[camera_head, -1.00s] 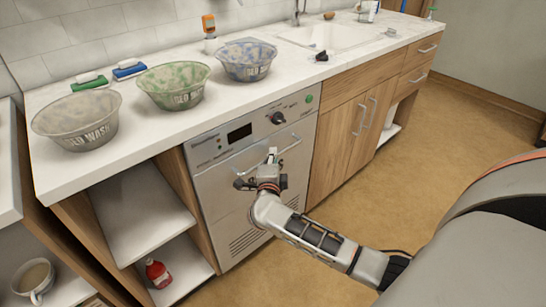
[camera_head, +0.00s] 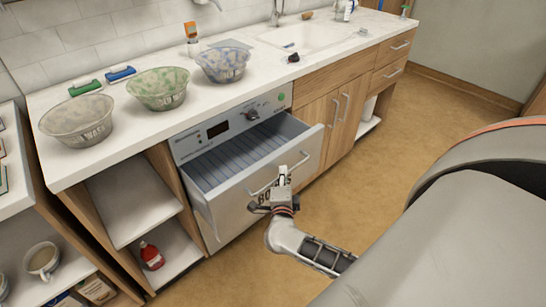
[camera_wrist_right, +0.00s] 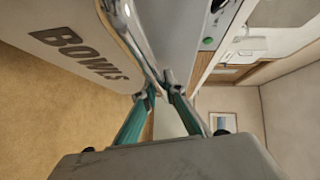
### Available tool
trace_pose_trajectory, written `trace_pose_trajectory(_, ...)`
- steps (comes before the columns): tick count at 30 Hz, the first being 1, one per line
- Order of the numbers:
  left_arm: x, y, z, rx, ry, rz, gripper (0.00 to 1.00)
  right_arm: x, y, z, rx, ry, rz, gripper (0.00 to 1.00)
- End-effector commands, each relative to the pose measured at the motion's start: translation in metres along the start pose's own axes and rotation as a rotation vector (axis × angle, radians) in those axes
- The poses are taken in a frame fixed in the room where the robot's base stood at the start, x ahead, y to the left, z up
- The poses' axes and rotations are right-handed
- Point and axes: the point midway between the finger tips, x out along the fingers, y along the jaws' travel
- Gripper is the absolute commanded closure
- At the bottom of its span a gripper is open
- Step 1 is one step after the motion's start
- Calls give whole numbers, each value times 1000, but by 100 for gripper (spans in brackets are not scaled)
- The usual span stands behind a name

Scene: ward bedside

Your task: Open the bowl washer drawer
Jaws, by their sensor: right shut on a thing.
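The bowl washer drawer (camera_head: 238,205) stands pulled out from the washer under the counter, and its ribbed grey inside shows. Its front reads "BOWLS" in the right wrist view (camera_wrist_right: 62,42). My right gripper (camera_head: 283,176) is at the bar handle (camera_head: 262,188) on the drawer front and is shut on it. The washer's control panel (camera_head: 230,126) has a dark display, a knob and a green button. My left gripper is not in view.
Three wash bowls, grey (camera_head: 78,122), green (camera_head: 160,92) and blue (camera_head: 223,66), stand on the counter (camera_head: 115,143). Open shelves (camera_head: 130,205) with a red bottle (camera_head: 151,256) are left of the drawer. A wooden cupboard (camera_head: 325,125) is to its right. Floor is clear at right.

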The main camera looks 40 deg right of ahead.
Motion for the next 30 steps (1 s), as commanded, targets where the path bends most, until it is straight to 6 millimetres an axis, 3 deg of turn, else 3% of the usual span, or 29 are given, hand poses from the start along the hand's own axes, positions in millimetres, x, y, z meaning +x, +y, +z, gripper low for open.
trace_pose_trajectory(1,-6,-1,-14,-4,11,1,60,-14,-5,-13,1,-1,-1,100)
trace_pose_trajectory(9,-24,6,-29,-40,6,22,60,-78,17,-77,-4,-2,2,100)
trace_pose_trajectory(15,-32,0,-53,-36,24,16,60,-118,30,-116,-4,-2,3,100)
trace_pose_trajectory(21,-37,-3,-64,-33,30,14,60,-143,39,-143,-2,-1,2,100)
trace_pose_trajectory(30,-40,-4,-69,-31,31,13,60,-158,44,-156,-1,-2,-1,100)
